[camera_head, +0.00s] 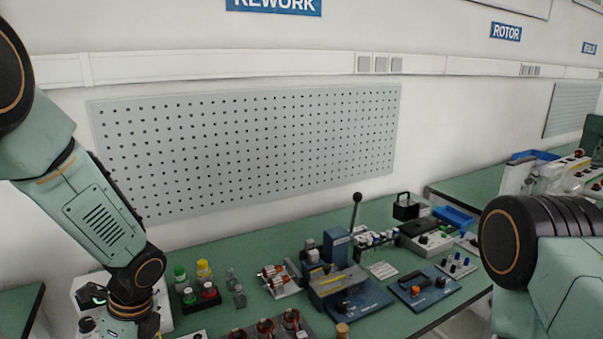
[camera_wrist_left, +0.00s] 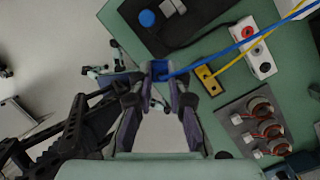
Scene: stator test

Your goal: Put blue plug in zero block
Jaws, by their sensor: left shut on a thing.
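My left gripper (camera_wrist_left: 159,80) is shut on the blue plug (camera_wrist_left: 158,69), which sits between its fingertips. A blue cable (camera_wrist_left: 215,57) runs from the plug to the upper right. A small yellow block (camera_wrist_left: 207,84) lies on the green bench to the right of the fingers, with a yellow cable at it. A white block (camera_wrist_left: 259,52) with a red and a black round fitting is farther right. I cannot tell which block is the zero block. In the head view my left arm reaches the lower left and its fingertips are not visible. My right gripper is out of view.
A grey plate (camera_wrist_left: 262,128) with several copper-wound stators lies at right in the wrist view. A dark tester with a blue knob (camera_wrist_left: 146,18) is at the top. A lever press (camera_head: 335,270) and blue boards stand on the bench (camera_head: 240,257) in the head view.

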